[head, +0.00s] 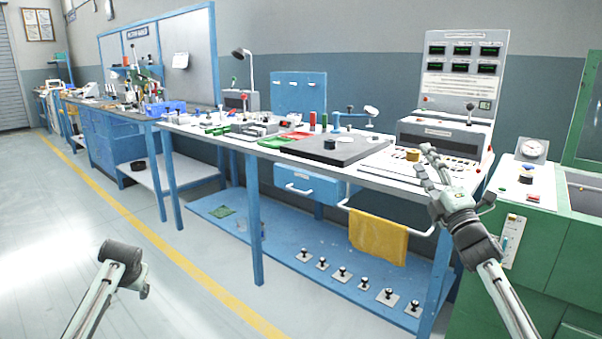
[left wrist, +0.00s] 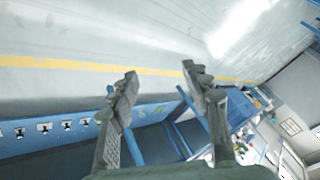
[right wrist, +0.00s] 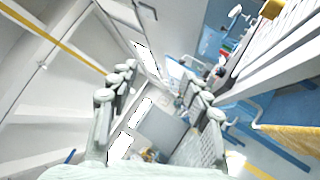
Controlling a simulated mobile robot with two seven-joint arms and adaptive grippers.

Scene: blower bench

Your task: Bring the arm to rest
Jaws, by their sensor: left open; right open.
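My right gripper (head: 432,168) is raised in front of the bench's right end, its fingers spread and empty. In the right wrist view its two fingers (right wrist: 158,82) stand apart with nothing between them. My left arm is at the lower left of the head view, over open floor, where its fingers cannot be made out. In the left wrist view the left gripper (left wrist: 158,80) is open and empty, with the floor and its yellow line beyond it. Neither gripper touches anything that I can see.
A green machine (head: 520,265) stands at right. The floor (head: 70,210) at left is clear.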

